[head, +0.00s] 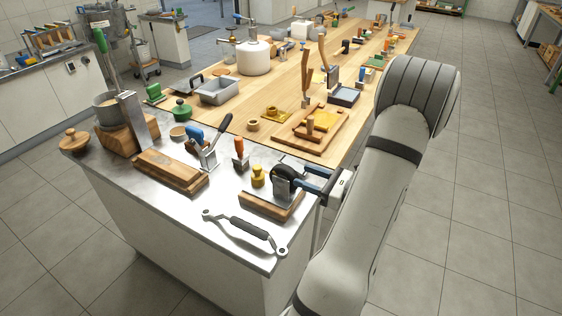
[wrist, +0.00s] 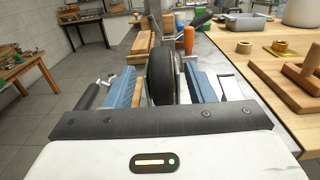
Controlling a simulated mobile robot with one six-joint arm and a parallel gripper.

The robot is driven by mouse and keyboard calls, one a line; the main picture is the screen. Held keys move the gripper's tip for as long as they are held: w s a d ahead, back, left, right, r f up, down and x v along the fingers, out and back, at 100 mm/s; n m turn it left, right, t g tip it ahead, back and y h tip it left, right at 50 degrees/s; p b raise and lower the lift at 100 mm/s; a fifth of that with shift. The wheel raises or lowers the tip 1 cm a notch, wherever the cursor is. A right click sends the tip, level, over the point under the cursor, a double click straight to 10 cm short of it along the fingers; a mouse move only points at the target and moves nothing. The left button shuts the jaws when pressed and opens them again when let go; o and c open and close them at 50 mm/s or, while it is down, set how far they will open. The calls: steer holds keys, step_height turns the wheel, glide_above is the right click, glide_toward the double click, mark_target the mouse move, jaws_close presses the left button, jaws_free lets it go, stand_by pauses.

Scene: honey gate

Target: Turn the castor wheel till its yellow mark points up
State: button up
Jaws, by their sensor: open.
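The castor wheel (head: 282,184) is a dark wheel in a metal fork on a wooden block (head: 270,206), near the front right corner of the steel worktop. In the wrist view the black tyre (wrist: 162,74) stands upright, edge-on, between my two blue-padded jaws. My gripper (head: 302,178) is open and reaches in from the right, one jaw on each side of the wheel. A narrow gap seems to show beside the tyre; I cannot tell whether either pad touches it. No yellow mark on the wheel is visible in either view.
A black-handled double-ended spanner (head: 248,228) lies in front of the block. A yellow knob (head: 258,177) and an orange-handled tool (head: 239,153) stand close behind the wheel. The wooden bench (head: 290,85) behind is crowded.

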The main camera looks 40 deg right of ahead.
mark_target(292, 172)
steer(key=p+x, duration=0.1)
steer(key=x, duration=0.6)
steer(key=shift+w, duration=0.15)
steer(key=shift+c, duration=0.3)
steer(key=c, duration=0.9)
steer(key=shift+f+t+b, duration=0.25)
steer(key=shift+t+b, duration=0.15)
steer(key=shift+b, duration=0.55)
steer(key=shift+s+r+t+y, duration=0.25)
steer(key=shift+r+t+y, duration=0.05)
